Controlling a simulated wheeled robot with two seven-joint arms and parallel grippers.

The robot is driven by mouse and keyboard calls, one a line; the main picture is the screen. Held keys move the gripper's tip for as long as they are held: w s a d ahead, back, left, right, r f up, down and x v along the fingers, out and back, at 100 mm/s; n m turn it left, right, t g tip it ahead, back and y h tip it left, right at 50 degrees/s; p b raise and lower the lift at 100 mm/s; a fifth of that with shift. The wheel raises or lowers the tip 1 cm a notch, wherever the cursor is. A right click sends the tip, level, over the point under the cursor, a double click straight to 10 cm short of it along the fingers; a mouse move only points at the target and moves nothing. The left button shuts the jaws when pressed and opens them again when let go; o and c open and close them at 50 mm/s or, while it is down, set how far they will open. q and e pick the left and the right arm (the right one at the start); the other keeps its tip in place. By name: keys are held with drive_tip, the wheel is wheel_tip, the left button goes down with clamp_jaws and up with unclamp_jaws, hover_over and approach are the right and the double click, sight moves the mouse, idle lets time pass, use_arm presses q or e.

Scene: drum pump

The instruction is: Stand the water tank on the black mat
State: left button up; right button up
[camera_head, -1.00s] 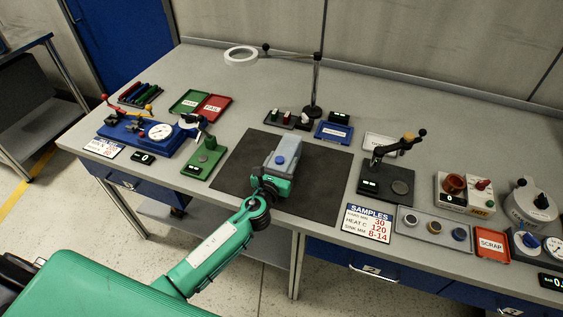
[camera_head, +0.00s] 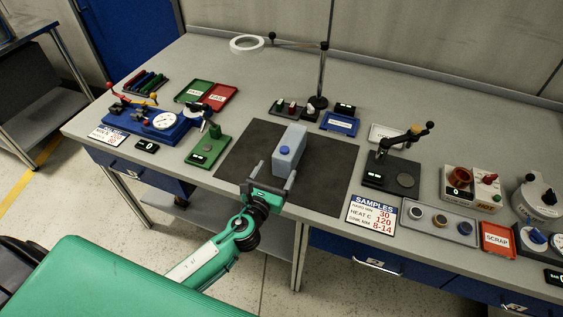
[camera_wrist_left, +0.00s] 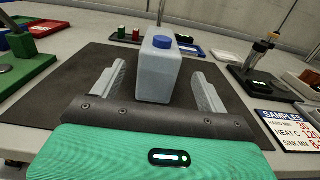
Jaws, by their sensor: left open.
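The water tank (camera_head: 290,150) is a pale blue-grey box with a blue cap. It stands upright on the black mat (camera_head: 330,185). In the left wrist view the tank (camera_wrist_left: 158,75) stands just beyond the fingers, and the mat (camera_wrist_left: 60,90) spreads around it. My left gripper (camera_head: 271,176) is open at the near side of the tank, low over the mat's front part. In the left wrist view the fingers of my left gripper (camera_wrist_left: 158,88) are spread wide, with clear gaps to the tank on both sides. My right gripper is not in view.
A green stand (camera_head: 207,147) is left of the mat; a black stand (camera_head: 388,172) is right of it. The samples card (camera_head: 371,215) lies at the front right. A ring lamp (camera_head: 247,44) on a post stands behind. The mat around the tank is clear.

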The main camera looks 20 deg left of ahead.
use_arm(q)
drive_tip(key=shift+s, duration=1.5)
